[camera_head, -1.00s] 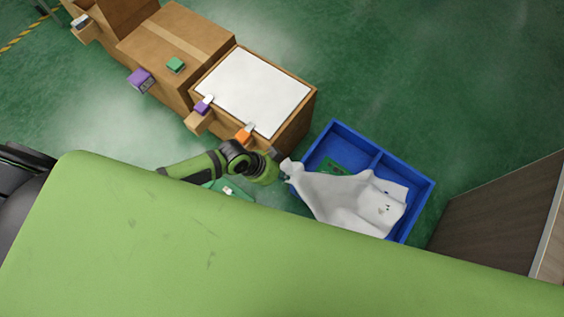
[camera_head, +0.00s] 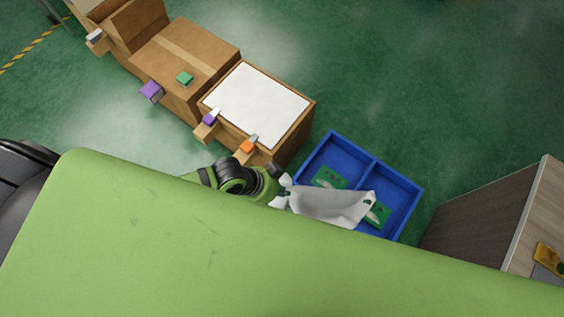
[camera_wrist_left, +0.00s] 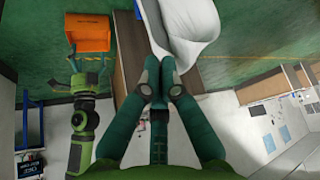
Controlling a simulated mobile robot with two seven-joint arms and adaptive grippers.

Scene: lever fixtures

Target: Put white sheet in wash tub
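The white sheet (camera_head: 332,203) hangs bunched from my left gripper (camera_head: 281,186), its loose end over the near part of the blue two-part tub (camera_head: 396,176). The gripper is just left of the tub's near-left side. In the left wrist view, the fingers of the left gripper (camera_wrist_left: 156,68) are together, and the white sheet (camera_wrist_left: 190,32) lies just beyond the tips. Green boards (camera_head: 329,177) lie in the tub, partly covered by the sheet. The tub's near edge is hidden behind my green body.
A wooden box with a white top (camera_head: 257,102) stands left of the tub, and a cardboard box (camera_head: 186,60) beyond it. A wood-grain cabinet (camera_head: 487,208) is at the right. The green floor behind the tub is clear.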

